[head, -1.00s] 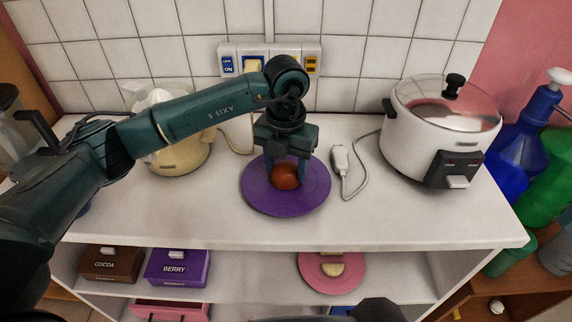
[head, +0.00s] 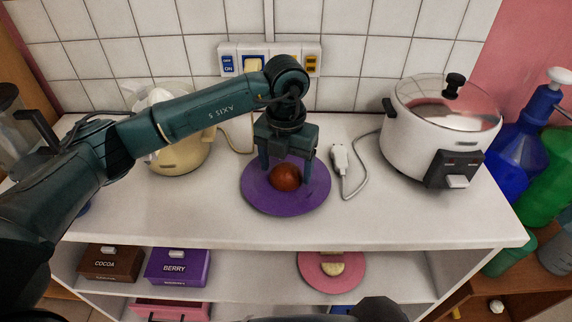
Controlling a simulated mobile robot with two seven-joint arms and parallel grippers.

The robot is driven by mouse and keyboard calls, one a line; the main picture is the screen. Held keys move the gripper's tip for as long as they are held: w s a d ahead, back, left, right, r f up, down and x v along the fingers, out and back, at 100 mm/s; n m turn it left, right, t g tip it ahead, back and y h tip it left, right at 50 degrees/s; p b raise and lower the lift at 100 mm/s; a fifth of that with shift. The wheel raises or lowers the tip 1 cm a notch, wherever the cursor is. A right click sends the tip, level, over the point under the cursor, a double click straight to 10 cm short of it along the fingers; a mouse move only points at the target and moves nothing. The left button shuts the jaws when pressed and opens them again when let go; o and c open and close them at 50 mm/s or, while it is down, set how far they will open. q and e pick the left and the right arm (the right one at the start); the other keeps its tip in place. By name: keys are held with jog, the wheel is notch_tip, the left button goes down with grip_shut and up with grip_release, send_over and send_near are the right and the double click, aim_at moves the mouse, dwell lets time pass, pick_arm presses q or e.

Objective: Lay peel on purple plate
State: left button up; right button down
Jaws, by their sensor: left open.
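The purple plate (head: 256,195) lies flat on the white counter top in the head view. A reddish-brown rounded piece (head: 286,178), which looks like the peel, rests on it near the middle. My left gripper (head: 286,175) points down over the plate, its fingers spread on either side of the piece and apart from it. The gripper's palm is just above and behind the piece.
A white cooker (head: 415,140) with a glass lid stands on the right, with a cord and plug (head: 341,160) between it and the plate. A cream juicer (head: 182,155) stands behind my left arm. A pink plate (head: 315,284) lies on the lower shelf. The counter's front is clear.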

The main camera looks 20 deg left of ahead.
aim_at(286, 167)
pick_arm(q)
notch_tip(286, 167, up, 12)
jog(key=shift+b, duration=0.4)
jog(key=shift+f, duration=0.1)
